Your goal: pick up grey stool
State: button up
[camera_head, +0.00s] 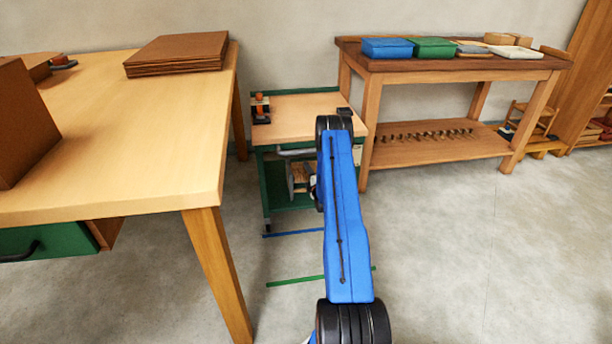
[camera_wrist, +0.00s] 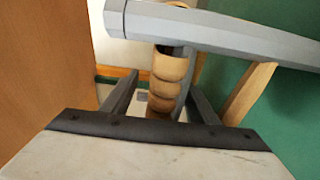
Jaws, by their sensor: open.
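A small stool-like thing with a grey top (camera_head: 297,151) is on the green trolley's lower level in the head view, partly hidden by my arm. In the wrist view a thick grey slab (camera_wrist: 225,35), likely the stool's seat, slants across the top. A slim wooden leg (camera_wrist: 248,92) slopes below it. A ringed wooden piece (camera_wrist: 167,82) shows beneath the slab; whether it is a leg cannot be told. My gripper (camera_wrist: 161,84) is open, its fingers on either side of the ringed piece in the picture. Contact cannot be told. My arm mostly hides the gripper in the head view.
The green trolley (camera_head: 295,115) has a wooden top with a small orange-and-black item. A large table (camera_head: 150,130) stands at left. A workbench (camera_head: 460,65) stands behind at right. Open floor (camera_head: 480,250) lies at right.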

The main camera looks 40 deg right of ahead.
jog(key=shift+w+d, duration=0.2)
jog(key=shift+w, duration=0.35)
jog(key=c, duration=1.3)
grip_shut()
jog(key=shift+r, duration=0.1)
